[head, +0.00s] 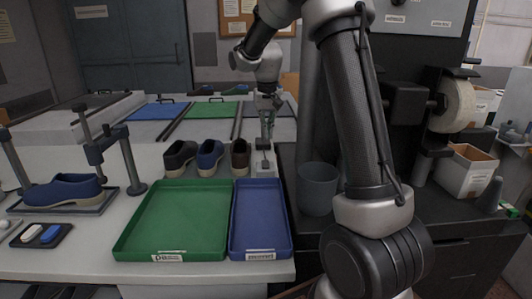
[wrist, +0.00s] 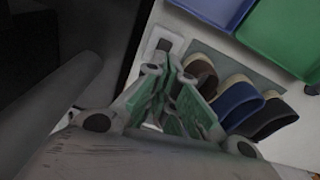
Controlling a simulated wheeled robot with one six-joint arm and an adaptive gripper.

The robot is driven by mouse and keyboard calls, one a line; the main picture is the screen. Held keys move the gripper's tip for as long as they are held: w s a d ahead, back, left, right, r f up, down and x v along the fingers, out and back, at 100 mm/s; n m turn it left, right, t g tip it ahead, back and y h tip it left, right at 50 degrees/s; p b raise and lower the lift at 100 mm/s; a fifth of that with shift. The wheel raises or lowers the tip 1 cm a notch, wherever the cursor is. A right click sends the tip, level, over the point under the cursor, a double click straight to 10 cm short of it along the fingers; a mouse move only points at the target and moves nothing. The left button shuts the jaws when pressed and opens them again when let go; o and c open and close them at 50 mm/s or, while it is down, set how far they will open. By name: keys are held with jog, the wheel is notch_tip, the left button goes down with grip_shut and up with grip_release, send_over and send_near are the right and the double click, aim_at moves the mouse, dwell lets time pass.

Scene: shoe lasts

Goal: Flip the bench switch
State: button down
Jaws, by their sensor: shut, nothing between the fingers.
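The bench switch (head: 263,166) is a small dark toggle on a pale plate, on the bench just right of the shoes and behind the blue tray. It also shows in the wrist view as a pale plate with a dark middle (wrist: 163,44). My gripper (head: 266,143) points down just above and behind the switch, its fingers together and empty. In the wrist view my gripper (wrist: 172,62) has its green-padded fingertips near the plate. I cannot tell whether they touch it, or which way the switch is set.
Three shoes (head: 208,154) stand in a row close to the left of the switch. A green tray (head: 175,222) and a blue tray (head: 259,220) lie in front. A grey bin (head: 317,188) stands to the right. A blue shoe (head: 62,189) sits on a stand at left.

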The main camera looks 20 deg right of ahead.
notch_tip(320, 180, up, 3)
jog(key=w+m, duration=0.1)
jog(key=w, duration=0.2)
send_near(265, 165)
jog(key=shift+m+t, duration=0.3)
jog(key=shift+t, duration=0.1)
jog(key=w+f, duration=0.1)
jog(key=f, duration=0.1)
jog(key=w+d+f, duration=0.1)
jog(key=f, duration=0.1)
jog(key=w+d+f, duration=0.1)
jog(key=f, duration=0.1)
jog(key=shift+w+f, duration=0.25)
jog(key=shift+f, duration=0.05)
